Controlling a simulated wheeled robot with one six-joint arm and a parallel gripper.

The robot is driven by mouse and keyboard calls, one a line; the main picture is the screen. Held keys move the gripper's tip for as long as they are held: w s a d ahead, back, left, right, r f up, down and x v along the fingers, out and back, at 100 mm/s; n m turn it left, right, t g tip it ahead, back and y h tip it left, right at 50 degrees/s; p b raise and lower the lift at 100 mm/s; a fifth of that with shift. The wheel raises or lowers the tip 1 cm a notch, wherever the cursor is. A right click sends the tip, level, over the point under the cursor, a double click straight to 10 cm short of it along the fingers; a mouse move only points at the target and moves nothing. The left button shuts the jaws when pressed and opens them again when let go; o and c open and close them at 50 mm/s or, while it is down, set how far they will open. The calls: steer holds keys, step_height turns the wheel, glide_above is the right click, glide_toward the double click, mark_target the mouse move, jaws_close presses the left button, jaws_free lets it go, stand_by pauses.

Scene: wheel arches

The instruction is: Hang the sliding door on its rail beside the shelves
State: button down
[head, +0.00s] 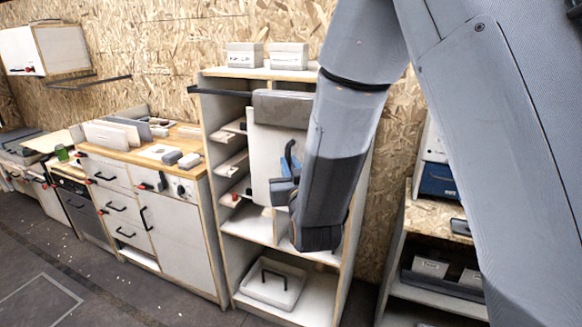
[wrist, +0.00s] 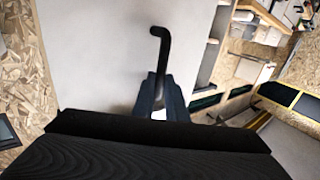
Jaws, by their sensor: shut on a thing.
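The sliding door is a pale flat panel (head: 264,150) with a grey band along its top, upright in front of the open shelves (head: 237,225) in the head view. In the wrist view the door (wrist: 95,60) fills the left and middle, with a dark bent handle (wrist: 161,42). My gripper (wrist: 158,90) is shut on that handle; it also shows in the head view (head: 288,172), partly behind my arm. The dark rail (head: 220,92) runs across the shelves' upper front. The door's top is close to rail height; I cannot tell whether they touch. My arm hides the door's right side.
Two pale boxes (head: 288,55) stand on top of the shelves. A counter with drawers (head: 150,205) stands at left, another unit (head: 436,215) at right. Open floor (head: 110,300) lies in front.

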mark_target(301, 159)
steer(key=shift+w+d+b, duration=0.1)
steer(key=shift+w+d, duration=0.4)
steer(key=shift+w, duration=0.8)
steer(key=shift+w+d+b, duration=0.15)
steer(key=shift+w+d, duration=0.3)
steer(key=shift+w, duration=0.85)
steer(key=shift+w+d+b, duration=0.1)
steer(key=shift+w+d, duration=0.4)
steer(key=shift+w, duration=0.8)
steer(key=shift+w+f+b, duration=0.1)
steer(key=shift+f+b, duration=0.55)
steer(key=shift+f, duration=0.1)
steer(key=c, duration=1.7)
jaws_free()
steer(key=shift+f, duration=0.1)
